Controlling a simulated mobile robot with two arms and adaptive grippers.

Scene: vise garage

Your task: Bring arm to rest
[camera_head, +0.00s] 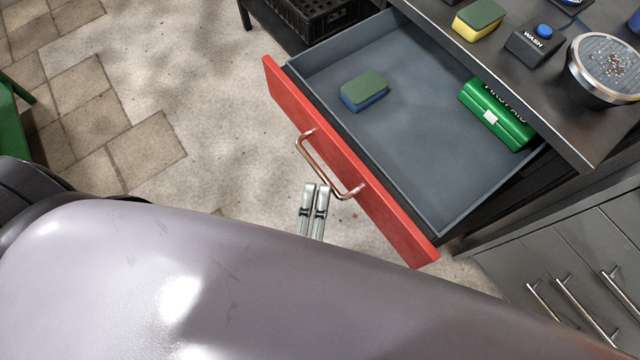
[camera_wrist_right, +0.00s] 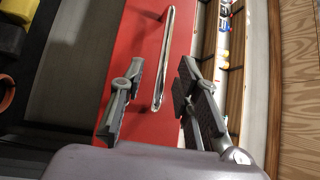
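My right gripper (camera_head: 316,188) is just outside the open drawer, close to its copper-coloured bar handle (camera_head: 326,166). The wrist view shows the two fingers (camera_wrist_right: 160,85) spread apart with nothing held. In that view the handle (camera_wrist_right: 163,60) runs between and beyond the fingers, apart from them as far as I can see. The red drawer front (camera_head: 350,162) also fills the middle of the wrist view (camera_wrist_right: 139,39). My left gripper is not in view. A large grey link of my own arm covers the lower part of the head view.
The open drawer (camera_head: 420,160) holds a green-and-blue sponge (camera_head: 364,91) and a green box (camera_head: 496,114). On the worktop (camera_head: 585,140) are a yellow-green sponge (camera_head: 478,19), a WASH button box (camera_head: 536,42) and a round tin (camera_head: 604,68).

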